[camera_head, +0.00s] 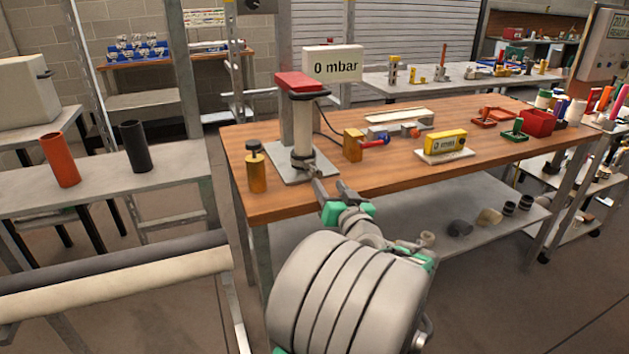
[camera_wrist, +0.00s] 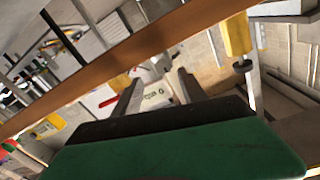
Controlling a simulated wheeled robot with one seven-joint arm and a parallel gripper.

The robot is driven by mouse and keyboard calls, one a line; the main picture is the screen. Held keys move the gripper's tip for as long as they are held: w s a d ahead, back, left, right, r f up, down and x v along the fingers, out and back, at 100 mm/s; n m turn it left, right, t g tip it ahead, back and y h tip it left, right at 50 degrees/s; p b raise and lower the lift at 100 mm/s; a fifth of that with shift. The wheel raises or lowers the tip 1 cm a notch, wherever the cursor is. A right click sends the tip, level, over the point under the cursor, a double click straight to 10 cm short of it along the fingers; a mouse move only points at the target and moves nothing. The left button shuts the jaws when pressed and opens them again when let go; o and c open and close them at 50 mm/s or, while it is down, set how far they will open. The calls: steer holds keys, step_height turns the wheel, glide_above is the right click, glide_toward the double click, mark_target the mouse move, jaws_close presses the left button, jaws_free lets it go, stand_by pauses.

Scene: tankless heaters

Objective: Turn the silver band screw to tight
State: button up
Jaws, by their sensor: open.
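A pale upright cylinder (camera_head: 302,135) stands on a grey base plate at the front left of the wooden bench, under a red-topped block (camera_head: 299,82). A dark band (camera_head: 302,161) circles its lower part. The silver screw is too small to tell apart from the band and my fingertips. My gripper (camera_head: 331,188) is open, at the bench's front edge, just right of and nearer than the band. In the wrist view my two fingers (camera_wrist: 158,76) are apart with nothing gripped; a pale shape and the display (camera_wrist: 154,97) show between them. I cannot tell whether a finger touches the band.
A brass cylinder with a black knob (camera_head: 257,172) stands close left of the fixture. A brass block (camera_head: 353,144) with a blue and red valve stands to its right, and a yellow meter (camera_head: 446,143) farther right. The wooden bench edge (camera_wrist: 120,62) crosses the wrist view.

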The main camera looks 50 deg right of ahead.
mark_target(317, 174)
steer(key=x, duration=0.6)
steer(key=shift+w+a, duration=0.3)
steer(key=shift+a, duration=0.05)
steer(key=shift+s, duration=0.1)
jaws_close()
